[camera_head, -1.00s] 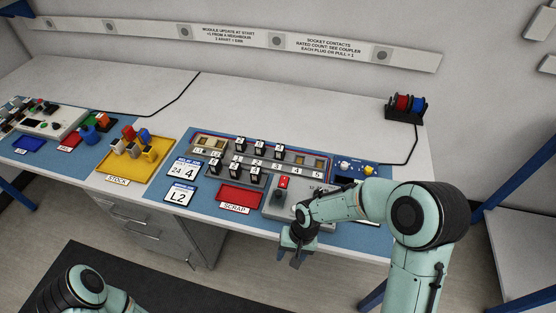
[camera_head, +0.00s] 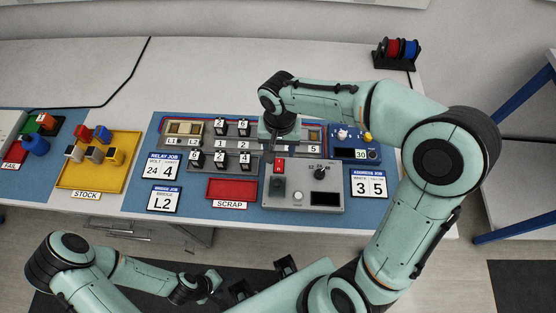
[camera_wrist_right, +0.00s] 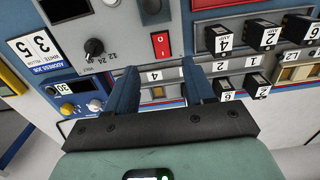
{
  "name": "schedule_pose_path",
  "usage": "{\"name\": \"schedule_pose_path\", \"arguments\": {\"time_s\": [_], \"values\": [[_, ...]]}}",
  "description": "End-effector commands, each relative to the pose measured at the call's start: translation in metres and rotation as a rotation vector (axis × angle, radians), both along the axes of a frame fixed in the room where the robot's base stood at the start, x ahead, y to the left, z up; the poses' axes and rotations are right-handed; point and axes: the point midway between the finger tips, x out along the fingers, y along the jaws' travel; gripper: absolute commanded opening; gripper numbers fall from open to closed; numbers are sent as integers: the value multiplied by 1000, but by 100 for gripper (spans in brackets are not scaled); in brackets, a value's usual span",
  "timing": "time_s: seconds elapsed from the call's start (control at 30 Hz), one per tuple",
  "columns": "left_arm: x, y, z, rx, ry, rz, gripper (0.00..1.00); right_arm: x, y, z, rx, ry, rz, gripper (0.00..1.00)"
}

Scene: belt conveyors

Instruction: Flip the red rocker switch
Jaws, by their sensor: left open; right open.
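The red rocker switch (camera_head: 279,165) sits at the upper left of a grey control box (camera_head: 318,198) on the bench. It also shows in the right wrist view (camera_wrist_right: 161,45), red with white marks. My right gripper (camera_head: 270,152) points down just behind the switch in the head view, over the relay row. In the right wrist view its two blue fingers (camera_wrist_right: 160,78) are spread, with nothing between them and the switch beyond their tips. Whether they touch anything is unclear. My left gripper (camera_head: 214,282) is open, low in front of the bench, away from the panel.
A black selector knob (camera_head: 320,173) sits right of the switch. Black numbered relays (camera_head: 220,160) stand to the left. A red scrap tray (camera_head: 232,189) and a yellow stock tray (camera_head: 92,178) lie further left. A display unit (camera_head: 355,150) stands at right.

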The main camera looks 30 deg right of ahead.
Motion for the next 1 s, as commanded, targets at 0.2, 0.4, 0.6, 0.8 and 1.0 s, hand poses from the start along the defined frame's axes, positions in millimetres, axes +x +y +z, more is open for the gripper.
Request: {"name": "schedule_pose_path", "arguments": {"time_s": [0.2, 0.4, 0.6, 0.8, 1.0], "values": [[-3, 0, -6, 0, 3, 0, 43, -1, 0, -51, 1, 8, -1, 53], [-5, 0, -9, 1, 5, -1, 43, 0, 0, -80, 1, 4, -1, 53], [-5, 0, -10, 0, 6, 0, 43, 0, 0, -92, 2, 1, -1, 53], [-5, 0, -10, 0, 6, 0, 43, 0, 0, -93, 1, 0, -1, 53], [-5, 0, -10, 0, 6, 0, 43, 0, 0, -92, 1, 0, -1, 11]]}}
